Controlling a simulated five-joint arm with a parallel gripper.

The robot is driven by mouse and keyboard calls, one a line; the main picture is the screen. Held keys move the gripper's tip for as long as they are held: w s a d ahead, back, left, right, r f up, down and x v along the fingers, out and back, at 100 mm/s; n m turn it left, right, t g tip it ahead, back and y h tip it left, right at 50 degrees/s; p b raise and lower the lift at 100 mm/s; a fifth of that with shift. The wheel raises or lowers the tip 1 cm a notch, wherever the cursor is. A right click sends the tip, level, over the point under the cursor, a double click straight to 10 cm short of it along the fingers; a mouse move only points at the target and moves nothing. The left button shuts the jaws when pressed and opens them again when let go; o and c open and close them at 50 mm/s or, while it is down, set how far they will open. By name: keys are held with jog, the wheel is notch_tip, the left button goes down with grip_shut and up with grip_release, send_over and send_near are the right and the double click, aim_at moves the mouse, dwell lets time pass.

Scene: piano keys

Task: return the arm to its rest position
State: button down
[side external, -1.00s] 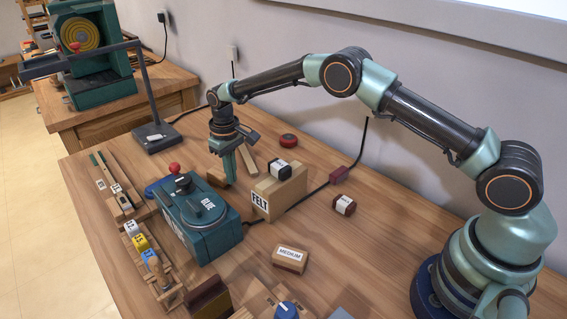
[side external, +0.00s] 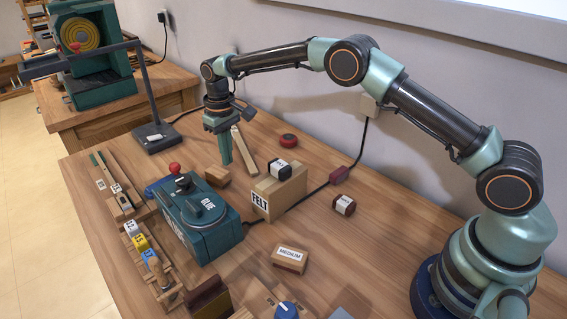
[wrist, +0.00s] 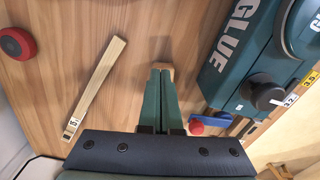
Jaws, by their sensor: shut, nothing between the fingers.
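My gripper (side external: 226,161) hangs above the far part of the wooden bench (side external: 345,255), fingers pointing down, shut with nothing between them. In the wrist view my gripper (wrist: 160,72) shows its two green fingers together. My arm reaches out in a raised arch from its base at the right. A small wooden block (side external: 216,176) shows just beyond the fingertips in the side view; in the wrist view the tips partly hide it. The fingers look clear of the bench, though the exact gap is hard to judge.
A teal glue machine (side external: 203,215) stands left of a felt box (side external: 280,192) carrying a small dark block (side external: 279,169). A pale strip (side external: 243,150) and red disc (side external: 288,140) lie behind.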

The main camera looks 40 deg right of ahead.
jog(key=s+d+r+t, duration=0.1)
jog(key=s+d+r, duration=0.1)
jog(key=s+r, duration=0.35)
jog(key=s+d+r+m+t, duration=0.1)
jog(key=s+d+r, duration=0.1)
jog(key=r, duration=0.6)
jog(key=s+d+r+t, duration=0.1)
jog(key=s+d+r, duration=0.2)
jog(key=r, duration=0.3)
jog(key=s+d+f+t, duration=0.1)
jog(key=s+d, duration=0.1)
jog(key=s, duration=0.6)
jog(key=s+d+f+m+t, duration=0.1)
jog(key=s+d, duration=0.1)
jog(key=s, duration=0.7)
jog(key=shift+s+t, duration=0.15)
jog(key=shift+t, duration=0.15)
